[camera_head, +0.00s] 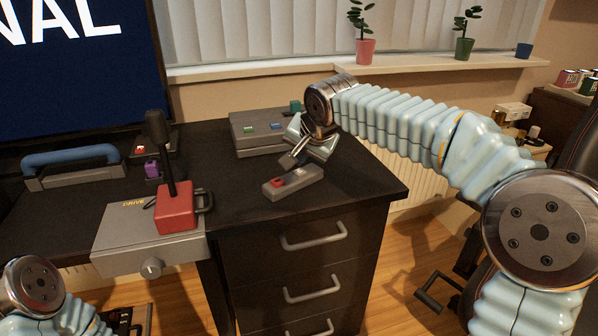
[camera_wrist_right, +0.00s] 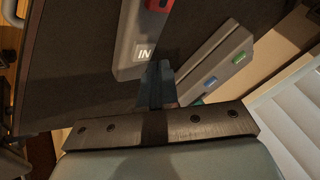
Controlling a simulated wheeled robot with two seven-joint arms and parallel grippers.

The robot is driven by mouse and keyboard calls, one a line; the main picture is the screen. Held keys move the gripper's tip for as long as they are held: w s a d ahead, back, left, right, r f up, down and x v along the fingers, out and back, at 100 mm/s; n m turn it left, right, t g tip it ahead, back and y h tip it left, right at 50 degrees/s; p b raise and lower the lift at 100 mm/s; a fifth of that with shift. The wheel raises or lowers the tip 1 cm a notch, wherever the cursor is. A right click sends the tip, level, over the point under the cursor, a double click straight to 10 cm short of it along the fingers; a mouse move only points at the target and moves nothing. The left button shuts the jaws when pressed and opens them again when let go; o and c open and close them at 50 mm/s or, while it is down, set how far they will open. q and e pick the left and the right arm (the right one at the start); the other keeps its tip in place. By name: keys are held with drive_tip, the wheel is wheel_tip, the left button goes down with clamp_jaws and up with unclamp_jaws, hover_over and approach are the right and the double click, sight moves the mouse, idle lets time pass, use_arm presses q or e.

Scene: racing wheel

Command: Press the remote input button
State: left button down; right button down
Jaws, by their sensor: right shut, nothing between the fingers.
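The grey remote (camera_head: 308,186) lies on the dark desk near its front right corner, with a red button (camera_head: 277,182) at its left end. In the right wrist view the remote (camera_wrist_right: 130,68) shows a pale square input button marked "IN" (camera_wrist_right: 144,51) and part of the red button (camera_wrist_right: 158,5). My right gripper (camera_head: 287,162) is shut and empty, just above the remote. In the wrist view its fingertips (camera_wrist_right: 155,72) are just beside the "IN" end; contact cannot be told. My left gripper is out of view.
A grey panel (camera_head: 245,120) with green and blue buttons stands behind the remote. A joystick with a red base (camera_head: 175,210) sits on a grey box (camera_head: 125,245) to the left. A blue handle (camera_head: 70,157) and a large screen (camera_head: 75,60) are farther left.

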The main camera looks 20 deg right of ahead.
sight(301, 172)
drive_tip(key=shift+f, duration=0.35)
drive_tip(key=shift+f+b, duration=0.45)
drive_tip(key=shift+b, duration=0.15)
drive_tip(key=shift+r, duration=0.1)
idle(0.5)
drive_tip(key=shift+r+p, duration=0.7)
drive_tip(key=shift+r, duration=0.1)
wheel_tip(301, 172, up, 5)
drive_tip(key=p, duration=0.4)
drive_tip(key=shift+f, duration=0.1)
idle(0.5)
